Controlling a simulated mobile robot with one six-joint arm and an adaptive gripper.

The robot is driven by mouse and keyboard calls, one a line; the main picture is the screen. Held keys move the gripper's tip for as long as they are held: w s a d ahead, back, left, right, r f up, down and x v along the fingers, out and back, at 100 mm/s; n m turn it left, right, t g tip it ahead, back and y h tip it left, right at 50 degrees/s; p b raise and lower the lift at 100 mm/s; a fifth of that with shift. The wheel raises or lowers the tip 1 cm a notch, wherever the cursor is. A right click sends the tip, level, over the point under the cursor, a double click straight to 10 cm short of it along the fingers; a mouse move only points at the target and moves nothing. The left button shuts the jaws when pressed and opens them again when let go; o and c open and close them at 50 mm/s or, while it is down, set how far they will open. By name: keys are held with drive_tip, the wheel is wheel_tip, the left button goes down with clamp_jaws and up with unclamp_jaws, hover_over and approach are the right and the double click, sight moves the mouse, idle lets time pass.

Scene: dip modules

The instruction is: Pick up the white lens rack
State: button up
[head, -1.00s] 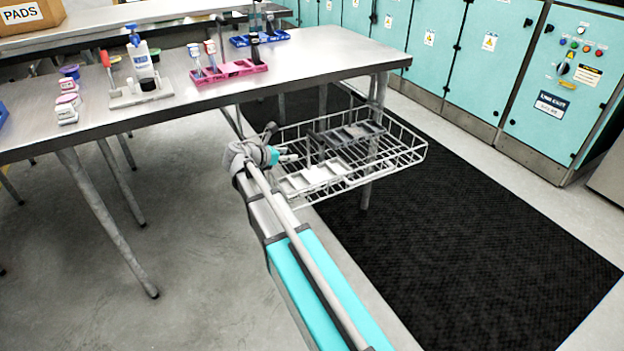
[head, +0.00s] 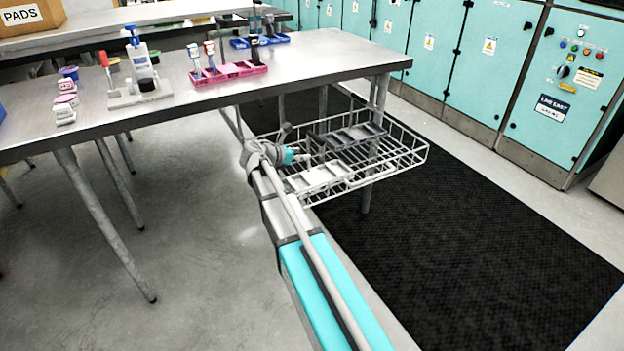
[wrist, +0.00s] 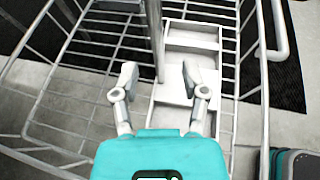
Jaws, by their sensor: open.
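The white lens rack (head: 320,176) lies in a wire basket (head: 415,160) beside the table, partly hidden by my arm in the head view. In the wrist view the white rack (wrist: 194,64) shows shallow open compartments, lying below and to the right of the middle of my gripper. My gripper (wrist: 158,78) is open, its fingers spread above the basket. An upright grey bar (wrist: 155,40) rises between and just beyond the fingertips; whether it joins the rack is unclear. The right finger overlaps the rack in the picture; contact cannot be told.
A dark grey rack (head: 350,136) lies behind the white one in the basket. The basket's wire rim surrounds both. The steel table (head: 330,58) stands close on the left, with a pink rack (head: 230,72) and bottles on it. A black mat (head: 450,240) covers the floor at right.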

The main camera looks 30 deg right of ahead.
sight(309, 171)
drive_tip(key=shift+b+x, duration=0.6)
drive_tip(key=shift+x, duration=1.45)
drive_tip(key=shift+r, duration=0.1)
clamp_jaws()
